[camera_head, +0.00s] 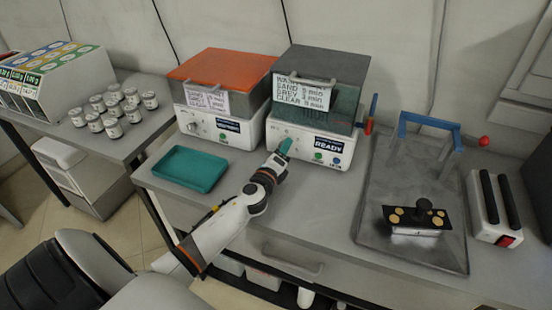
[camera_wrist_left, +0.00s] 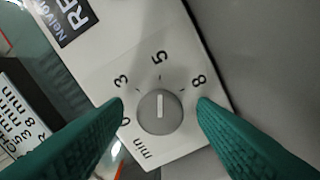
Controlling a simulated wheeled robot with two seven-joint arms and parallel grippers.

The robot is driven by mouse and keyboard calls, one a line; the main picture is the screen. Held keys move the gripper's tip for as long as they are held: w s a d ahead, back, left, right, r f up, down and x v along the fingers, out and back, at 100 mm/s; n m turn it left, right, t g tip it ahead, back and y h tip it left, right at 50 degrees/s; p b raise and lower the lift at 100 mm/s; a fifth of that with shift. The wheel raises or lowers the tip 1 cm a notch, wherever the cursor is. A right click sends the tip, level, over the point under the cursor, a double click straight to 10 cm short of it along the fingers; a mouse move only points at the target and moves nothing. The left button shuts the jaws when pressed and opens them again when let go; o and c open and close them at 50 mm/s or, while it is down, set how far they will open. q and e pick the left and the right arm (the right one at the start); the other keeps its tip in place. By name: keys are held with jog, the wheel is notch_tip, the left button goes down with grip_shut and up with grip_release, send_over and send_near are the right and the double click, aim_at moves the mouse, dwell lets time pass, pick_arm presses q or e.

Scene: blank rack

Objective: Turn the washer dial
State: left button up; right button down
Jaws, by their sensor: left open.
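The washer (camera_head: 325,148) is a white-based machine with a dark grey lid, a teal see-through body and a READY display. Its dial (camera_wrist_left: 160,115) is a round grey knob with a white line, ringed by 0, 3, 5, 8 and "min". The line is upright in the left wrist view, in line with the 5. My left gripper (camera_head: 283,149) is at the left of the washer's front panel and hides the dial in the head view. Its teal fingers (camera_wrist_left: 162,106) are open, one on each side of the dial; contact is unclear. My right gripper is not in view.
A similar machine (camera_head: 215,127) with an orange lid stands left of the washer. A teal tray (camera_head: 190,168) lies in front of it. A grey tray (camera_head: 375,225) with a blue-handled frame is at the right. Several small jars (camera_head: 112,112) stand on the left table.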

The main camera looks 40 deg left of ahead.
pick_arm(q)
jog(key=b+v, duration=0.1)
jog(key=v, duration=1)
jog(key=shift+s+f, duration=0.1)
jog(key=shift+s, duration=0.2)
